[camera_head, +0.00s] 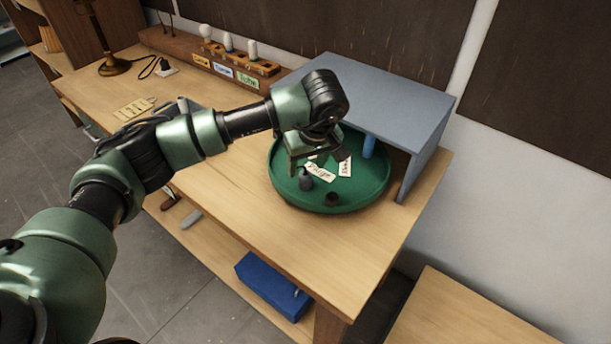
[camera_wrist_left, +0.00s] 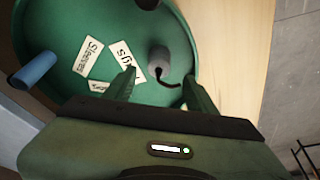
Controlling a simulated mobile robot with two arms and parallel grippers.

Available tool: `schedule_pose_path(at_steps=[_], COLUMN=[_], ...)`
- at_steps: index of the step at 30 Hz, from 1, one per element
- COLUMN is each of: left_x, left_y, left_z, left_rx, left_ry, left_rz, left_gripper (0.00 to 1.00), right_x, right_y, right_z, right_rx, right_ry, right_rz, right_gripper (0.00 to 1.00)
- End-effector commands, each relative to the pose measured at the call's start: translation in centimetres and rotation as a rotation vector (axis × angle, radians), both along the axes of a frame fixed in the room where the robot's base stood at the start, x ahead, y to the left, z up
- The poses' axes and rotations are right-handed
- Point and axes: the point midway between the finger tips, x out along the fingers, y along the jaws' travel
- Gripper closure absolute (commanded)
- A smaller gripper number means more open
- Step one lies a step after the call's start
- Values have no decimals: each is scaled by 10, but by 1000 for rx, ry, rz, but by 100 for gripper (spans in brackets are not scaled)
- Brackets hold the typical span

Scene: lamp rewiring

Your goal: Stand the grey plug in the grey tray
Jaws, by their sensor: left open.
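The grey plug (camera_head: 306,182), a dark grey piece, is inside the round green tray (camera_head: 345,207). In the left wrist view the plug (camera_wrist_left: 159,58) has a short dark cord and lies just beyond the fingertips, roughly between them. My left gripper (camera_head: 318,160) is open over the green tray; its two fingers also show in the left wrist view (camera_wrist_left: 160,76), with nothing held. A second dark piece (camera_head: 332,199) is in the tray near its front rim. My right gripper is not in view.
White labelled cards (camera_head: 321,172) and a blue cylinder (camera_head: 369,146) are in the green tray. A blue-grey shelf (camera_head: 385,88) stands over its back. Bulbs stand in a wooden rack (camera_head: 240,62) behind. The front tabletop (camera_head: 235,210) is clear.

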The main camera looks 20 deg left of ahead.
Motion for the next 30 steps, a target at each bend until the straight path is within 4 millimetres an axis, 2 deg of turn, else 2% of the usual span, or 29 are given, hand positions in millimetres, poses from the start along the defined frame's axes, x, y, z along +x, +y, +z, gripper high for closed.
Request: schedule_pose_path(at_steps=[3,7,12,18,24,30], left_x=[-1,2,5,6,6,6], left_y=[0,2,4,4,4,4], left_z=[-14,-35,-48,-49,-49,-49], left_rx=[-1,-2,-2,-3,-3,-3], left_ry=[7,5,2,0,0,0], left_rz=[-1,2,-1,-2,-2,-2], left_gripper=[44,44,44,44,99,100], right_x=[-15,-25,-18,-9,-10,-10], right_y=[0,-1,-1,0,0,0], right_z=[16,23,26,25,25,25], right_rx=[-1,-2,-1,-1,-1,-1], right_ry=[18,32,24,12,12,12], right_rz=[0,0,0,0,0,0], right_gripper=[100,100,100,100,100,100])
